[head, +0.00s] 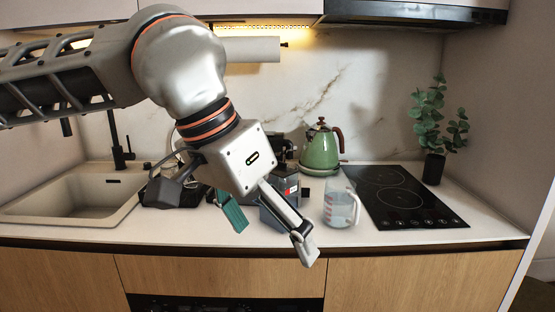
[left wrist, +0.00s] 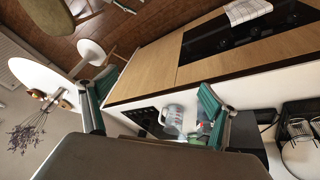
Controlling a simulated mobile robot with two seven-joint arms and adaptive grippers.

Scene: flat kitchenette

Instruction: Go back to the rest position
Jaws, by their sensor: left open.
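My left gripper (head: 268,238) is in front of the counter in the head view, hanging from my arm that comes in from the upper left. Its two fingers are spread wide, with a teal pad showing on one, and nothing is between them. In the left wrist view the gripper (left wrist: 152,108) also shows its two teal-padded fingers far apart and empty. The arm hides part of the back wall and of the things behind it on the counter. My right gripper is in neither view.
Behind the gripper on the counter (head: 385,240) stand a clear measuring jug (head: 340,207), a green kettle (head: 320,150) and a partly hidden blue-grey container (head: 275,212). The sink (head: 75,195) is left; the black hob (head: 405,200) and a plant (head: 433,135) are right.

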